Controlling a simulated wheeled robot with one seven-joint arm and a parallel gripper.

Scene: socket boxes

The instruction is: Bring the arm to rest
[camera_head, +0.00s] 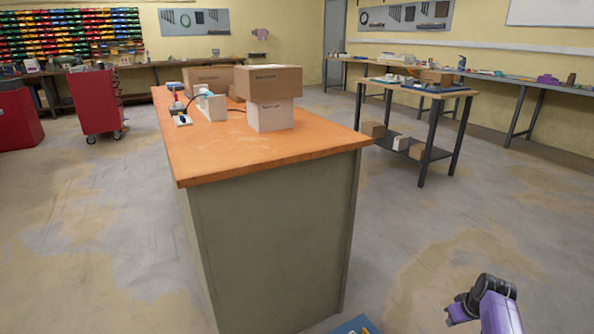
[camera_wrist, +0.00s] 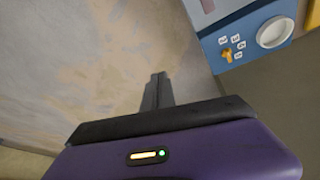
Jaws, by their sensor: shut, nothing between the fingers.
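My gripper (camera_wrist: 157,88) shows in the wrist view with its dark fingers together and nothing between them. It points out over bare concrete floor. In the head view part of my purple arm shows at the lower right, beside the workbench (camera_head: 270,162) and clear of it. The fingers cannot be made out there. The workbench has an orange top and a grey-green body.
A brown box (camera_head: 268,82) rests on a white box (camera_head: 270,117) on the workbench, with other boxes behind. A dark-legged table (camera_head: 431,91) stands at the right. A red tool cabinet (camera_head: 95,102) stands at the left.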

